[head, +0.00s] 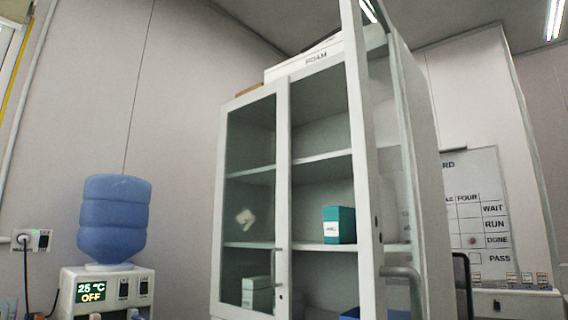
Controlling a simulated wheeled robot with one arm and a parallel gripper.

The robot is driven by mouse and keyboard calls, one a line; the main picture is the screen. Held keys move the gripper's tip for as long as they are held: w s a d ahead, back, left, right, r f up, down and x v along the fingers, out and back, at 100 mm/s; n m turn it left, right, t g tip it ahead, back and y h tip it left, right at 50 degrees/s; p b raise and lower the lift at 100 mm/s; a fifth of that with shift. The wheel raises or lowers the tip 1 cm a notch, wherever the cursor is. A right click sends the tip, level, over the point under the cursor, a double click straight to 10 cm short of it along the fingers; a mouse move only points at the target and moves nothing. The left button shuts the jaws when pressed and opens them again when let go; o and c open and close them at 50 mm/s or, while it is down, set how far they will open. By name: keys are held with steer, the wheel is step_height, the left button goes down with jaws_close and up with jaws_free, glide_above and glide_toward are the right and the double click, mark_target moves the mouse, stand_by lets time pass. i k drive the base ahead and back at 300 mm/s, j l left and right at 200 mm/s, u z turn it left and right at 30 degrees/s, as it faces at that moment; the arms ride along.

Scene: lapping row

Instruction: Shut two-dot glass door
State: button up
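A white cabinet (318,75) with glass doors stands in the middle. Its right door (362,150) is open and swung out toward me, seen nearly edge-on, with its free edge nearest me. Two small dark spots (377,230) show on that door's frame; I cannot tell whether they are its dot mark. A curved grey handle (406,274) sticks out to the right from the same frame, low in the picture. The left glass door (250,185) is shut, with its own vertical handle (273,266). My gripper is not in view.
A teal box (339,225) stands on a shelf behind the opening. A water dispenser (108,283) with a blue bottle (114,220) stands at the left. A whiteboard (480,205) hangs at the right, above a white surface (515,303). The floor is out of view.

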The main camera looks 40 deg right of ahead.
mark_target(381, 47)
steer(key=z, duration=0.4)
steer(key=k+z, duration=0.1)
steer(key=z, duration=0.3)
steer(key=l+z, duration=0.1)
steer(key=z, duration=0.3)
steer(key=k+z, duration=0.1)
steer(key=z, duration=0.25)
steer(key=k+u, duration=0.15)
steer(key=k, duration=0.6)
